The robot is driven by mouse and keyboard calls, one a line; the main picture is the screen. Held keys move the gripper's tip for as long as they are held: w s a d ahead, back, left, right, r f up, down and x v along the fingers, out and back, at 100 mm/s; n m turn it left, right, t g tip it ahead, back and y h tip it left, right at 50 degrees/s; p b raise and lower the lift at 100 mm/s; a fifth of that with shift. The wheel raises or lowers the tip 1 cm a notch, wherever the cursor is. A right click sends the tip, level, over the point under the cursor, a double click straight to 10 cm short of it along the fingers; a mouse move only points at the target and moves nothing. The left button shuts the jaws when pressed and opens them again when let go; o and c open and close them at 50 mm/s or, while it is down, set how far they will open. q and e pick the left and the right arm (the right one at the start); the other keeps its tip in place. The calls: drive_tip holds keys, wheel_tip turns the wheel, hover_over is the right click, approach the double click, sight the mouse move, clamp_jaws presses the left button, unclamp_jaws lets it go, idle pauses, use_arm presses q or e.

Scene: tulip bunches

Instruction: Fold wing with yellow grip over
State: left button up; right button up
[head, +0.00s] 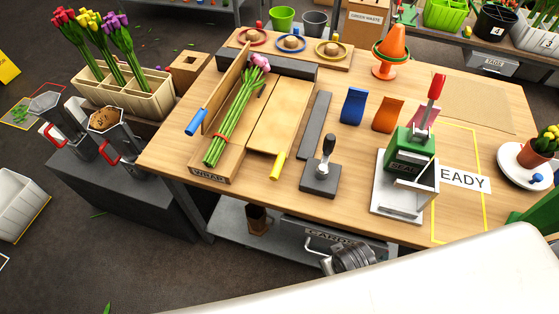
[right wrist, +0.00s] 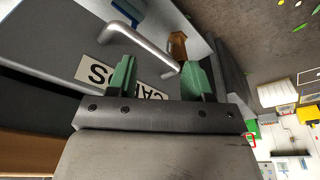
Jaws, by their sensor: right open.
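The wrap station (head: 210,178) is on the wooden table, with a bunch of pink tulips (head: 235,115) lying along its middle, tied with a red band. The wing with the yellow grip (head: 278,165) lies open and flat to the right of the stems; its tan panel (head: 280,112) is uncovered. The wing with the blue grip (head: 196,122) stands raised on the left of the bunch. My right gripper (right wrist: 160,76) is open and empty, its green fingers apart near a drawer handle below the tabletop, away from the wing. My left gripper is not in view.
A black-knobbed stamp or press (head: 320,178) and a dark grey bar (head: 314,125) stand right of the yellow-grip wing. A green stamp press (head: 415,150) is farther right. The CARDS drawer (head: 335,238) is under the front edge, with its metal handle (right wrist: 140,36).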

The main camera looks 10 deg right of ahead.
drive_tip(key=w+a+r+y, duration=0.1)
drive_tip(key=w+a+r, duration=0.1)
drive_tip(key=r, duration=0.5)
drive_tip(key=w+a+r, duration=0.1)
drive_tip(key=w+r, duration=0.1)
drive_tip(key=r, duration=0.4)
drive_tip(key=m+g, duration=0.2)
drive_tip(key=m, duration=0.6)
approach(279, 163)
drive_tip(key=shift+y, duration=0.3)
drive_tip(key=f, duration=0.6)
drive_tip(key=a+f, duration=0.1)
drive_tip(key=f, duration=0.2)
drive_tip(key=shift+w+f, duration=0.3)
clamp_jaws()
